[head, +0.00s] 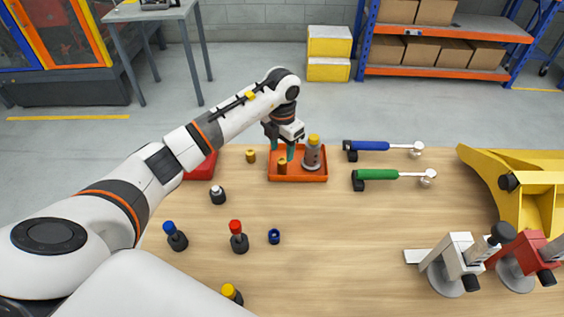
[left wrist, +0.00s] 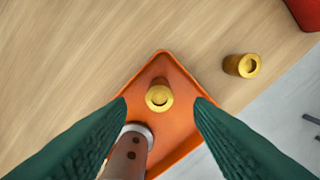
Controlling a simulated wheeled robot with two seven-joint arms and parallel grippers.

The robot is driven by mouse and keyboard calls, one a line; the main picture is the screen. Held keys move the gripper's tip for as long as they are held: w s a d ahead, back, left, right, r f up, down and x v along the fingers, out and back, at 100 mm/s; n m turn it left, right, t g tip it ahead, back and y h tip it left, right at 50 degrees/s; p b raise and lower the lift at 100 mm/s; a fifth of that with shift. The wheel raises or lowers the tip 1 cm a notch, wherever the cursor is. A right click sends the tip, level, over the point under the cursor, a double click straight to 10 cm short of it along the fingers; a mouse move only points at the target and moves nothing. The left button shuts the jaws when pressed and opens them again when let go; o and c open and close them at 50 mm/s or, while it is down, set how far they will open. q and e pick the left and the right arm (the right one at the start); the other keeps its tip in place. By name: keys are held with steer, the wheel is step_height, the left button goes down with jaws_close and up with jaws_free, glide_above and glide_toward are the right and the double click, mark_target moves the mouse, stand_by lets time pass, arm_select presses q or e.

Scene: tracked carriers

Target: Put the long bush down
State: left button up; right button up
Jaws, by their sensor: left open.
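The taller brass bush (head: 282,167), which looks like the long bush, stands upright in the orange tray (head: 299,178). In the left wrist view, this bush (left wrist: 159,95) shows from above in the tray (left wrist: 178,75), with a gap to each finger. My left gripper (head: 290,153) is open over the tray, its green fingers pointing down just behind the bush in the head view. A shorter brass bush (head: 250,156) stands on the table left of the tray; it also shows in the left wrist view (left wrist: 241,65). My right gripper is not in view.
A grey cylinder with a yellow top (head: 313,155) stands in the tray's right part, close to my fingers. A red box (head: 202,168) is to the left. Blue (head: 370,146) and green (head: 375,175) handled tools lie to the right.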

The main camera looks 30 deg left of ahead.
mark_target(282, 161)
arm_select(q)
step_height(282, 161, up, 5)
steer(key=shift+r+b, duration=0.15)
steer(key=shift+b, duration=0.3)
stand_by(0.3)
